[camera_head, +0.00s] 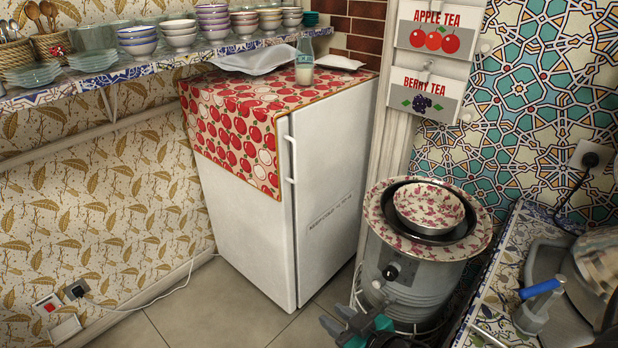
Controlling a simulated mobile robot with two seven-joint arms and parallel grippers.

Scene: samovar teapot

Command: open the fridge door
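The white fridge (245,220) stands against the patterned wall in the middle of the view. Its door (335,195) is the face turned to the right, and it looks shut. A slim white upright handle (290,160) sits at the door's left edge, near the top. My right gripper (337,319), dark with green parts, is low in the view, in front of the fridge and well below the handle. Its fingertips look apart, with nothing between them, and it touches nothing I can see. My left gripper is not in view.
An apple-print cloth (225,115) drapes over the fridge top, where a bottle (304,62) stands. A metal drum (410,275) with a bowl (429,207) stands close to the right of the door. The tiled floor (210,305) before the fridge is clear.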

